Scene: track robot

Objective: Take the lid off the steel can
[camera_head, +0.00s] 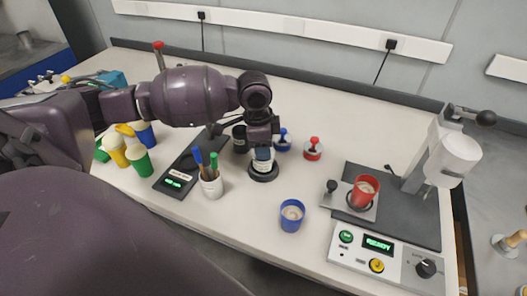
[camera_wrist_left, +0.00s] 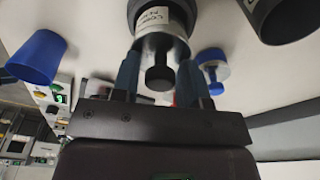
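The steel can (camera_head: 263,164) stands upright near the middle of the table in a dark round base, with a pale label on its side. In the left wrist view the can (camera_wrist_left: 163,16) shows its label and a shiny top with a black knob (camera_wrist_left: 158,78). My left gripper (camera_head: 263,143) is right above the can and hides its top in the head view. In the wrist view my left gripper (camera_wrist_left: 158,70) has its two fingers apart, one on each side of the knob, with gaps to it. Whether the fingertips touch the lid's rim is unclear. My right gripper is not in view.
A pen cup (camera_head: 212,184) and a black scale (camera_head: 175,181) are left of the can. A blue cup (camera_head: 291,216) stands in front; blue and red-knobbed (camera_head: 313,149) stamp-like items stand behind. A machine with a red cup (camera_head: 365,190) is right.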

